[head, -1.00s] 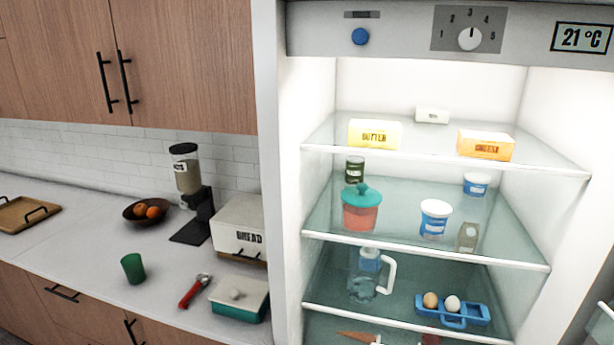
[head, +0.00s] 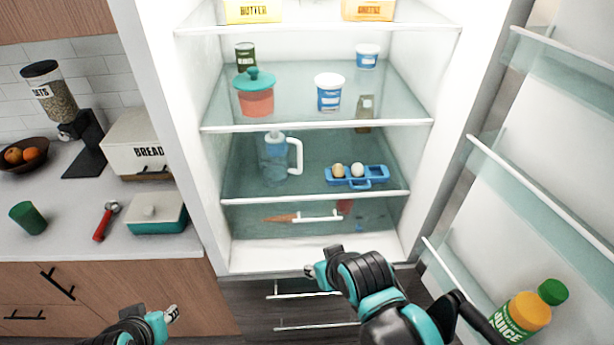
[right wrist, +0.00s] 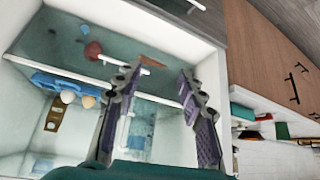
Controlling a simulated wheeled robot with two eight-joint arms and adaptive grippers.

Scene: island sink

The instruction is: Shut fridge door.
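The fridge (head: 189,140) stands open in the head view, its lit shelves facing me. Its door (head: 560,160) is swung wide open at the right, showing the inner side with several door racks and a juice bottle (head: 525,315) at the bottom. My right gripper (head: 318,272) is in front of the fridge's lower edge, left of the door and not touching it. In the right wrist view its two fingers (right wrist: 152,100) are apart with nothing between them. My left gripper (head: 171,314) is low in front of the counter cabinets; its finger gap is too small to tell.
Shelves hold an egg tray (head: 355,183), a jug (head: 274,158), a red pot (head: 255,100) and tubs. Left of the fridge, the counter carries a bread box (head: 137,142), a teal dish (head: 157,213) and a green cup (head: 27,217). Drawers (head: 290,312) lie below the fridge compartment.

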